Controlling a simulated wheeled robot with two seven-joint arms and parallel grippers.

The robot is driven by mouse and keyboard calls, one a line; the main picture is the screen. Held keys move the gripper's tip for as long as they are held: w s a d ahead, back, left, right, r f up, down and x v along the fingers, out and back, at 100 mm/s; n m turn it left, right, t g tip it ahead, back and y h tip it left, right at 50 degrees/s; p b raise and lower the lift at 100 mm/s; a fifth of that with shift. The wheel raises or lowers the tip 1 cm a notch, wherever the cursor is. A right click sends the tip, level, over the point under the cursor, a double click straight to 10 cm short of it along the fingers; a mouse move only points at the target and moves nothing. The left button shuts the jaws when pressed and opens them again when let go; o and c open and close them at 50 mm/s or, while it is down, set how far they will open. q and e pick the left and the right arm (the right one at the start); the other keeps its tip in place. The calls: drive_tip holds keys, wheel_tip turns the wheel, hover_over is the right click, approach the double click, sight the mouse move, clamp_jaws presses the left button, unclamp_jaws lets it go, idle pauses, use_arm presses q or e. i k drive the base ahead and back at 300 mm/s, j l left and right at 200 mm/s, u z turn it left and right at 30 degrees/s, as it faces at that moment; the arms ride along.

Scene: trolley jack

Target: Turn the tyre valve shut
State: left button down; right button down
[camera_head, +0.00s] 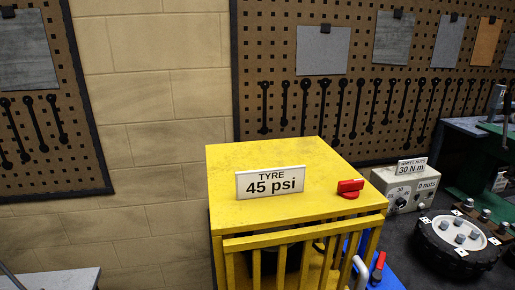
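The yellow cage (270,160) stands in the middle, with a flat top and barred front. A red valve handle (350,188) sits on the right part of its top; I cannot tell from here whether it is set open or shut. A white sign (270,182) reading "TYRE 45 psi" stands on the same top, left of the handle. A dark round shape shows only partly behind the bars. Neither of my grippers is in view.
Right of the cage, a grey box (405,186) bears a "WHEEL NUTS 30 N m" sign (412,166). A black wheel with studs (455,243) lies on the dark bench. A red-handled tool (379,268) is beside the cage. Pegboards with wrenches line the wall.

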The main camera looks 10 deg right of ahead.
sight(376, 276)
drive_tip(key=i+l+z, duration=0.1)
drive_tip(key=l, duration=0.25)
drive_tip(key=i+l, duration=0.1)
drive_tip(key=l, duration=0.25)
drive_tip(key=l+z, duration=0.15)
drive_tip(key=l, duration=0.2)
drive_tip(key=i+l+z, duration=0.1)
drive_tip(key=l, duration=0.25)
drive_tip(key=i, duration=0.1)
